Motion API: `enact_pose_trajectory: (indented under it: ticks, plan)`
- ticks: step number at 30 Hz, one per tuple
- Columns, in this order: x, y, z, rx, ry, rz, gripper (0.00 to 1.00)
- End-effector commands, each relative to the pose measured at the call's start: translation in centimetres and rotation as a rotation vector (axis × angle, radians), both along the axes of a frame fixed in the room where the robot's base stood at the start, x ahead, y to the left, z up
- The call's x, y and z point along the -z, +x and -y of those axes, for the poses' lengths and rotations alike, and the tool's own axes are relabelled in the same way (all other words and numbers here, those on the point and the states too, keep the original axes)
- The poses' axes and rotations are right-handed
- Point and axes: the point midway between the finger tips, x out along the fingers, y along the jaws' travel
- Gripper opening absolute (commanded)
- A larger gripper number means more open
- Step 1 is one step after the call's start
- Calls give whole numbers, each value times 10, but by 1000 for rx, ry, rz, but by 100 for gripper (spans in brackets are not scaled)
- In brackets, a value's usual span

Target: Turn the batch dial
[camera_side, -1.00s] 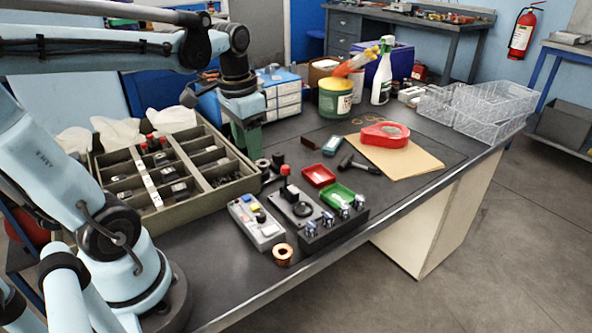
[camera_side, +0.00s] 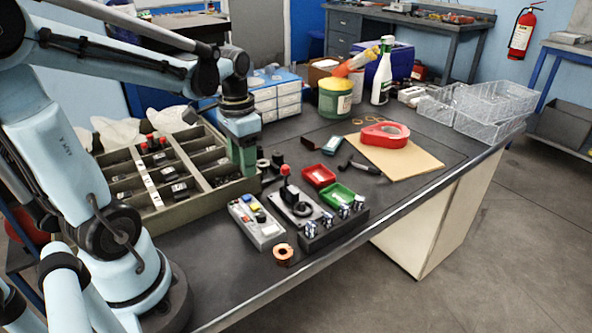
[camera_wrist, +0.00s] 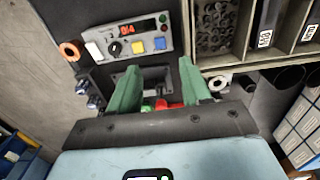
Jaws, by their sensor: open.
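The batch dial looks to be the black round knob (camera_wrist: 114,47) on the grey control box (camera_wrist: 135,29) in the wrist view. In the side view the grey control box (camera_side: 257,224) lies on the bench, with the small dark knob (camera_side: 260,216) on top. My gripper (camera_side: 245,170) is above and behind the box, beside the divided tray, pointing down. In the wrist view my gripper (camera_wrist: 158,66) has its green fingers apart with nothing between them, short of the dial.
A panel with a red-topped lever (camera_side: 287,188) and a block of silver knobs (camera_side: 335,220) stand right of the box. A copper ring (camera_side: 283,253) lies in front. The divided tray (camera_side: 205,208) is at left. Red (camera_side: 319,175) and green (camera_side: 338,194) dishes lie behind the knobs.

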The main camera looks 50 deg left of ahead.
Motion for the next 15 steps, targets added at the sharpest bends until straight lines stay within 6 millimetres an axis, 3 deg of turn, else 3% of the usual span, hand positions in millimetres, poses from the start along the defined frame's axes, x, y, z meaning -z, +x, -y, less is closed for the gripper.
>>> enact_pose_trajectory:
  ticks: [9, 15]
  plan:
    - [-43, -1, 0, 0, 0, 0, 48]
    - [-61, 0, 0, 0, 0, 0, 48]
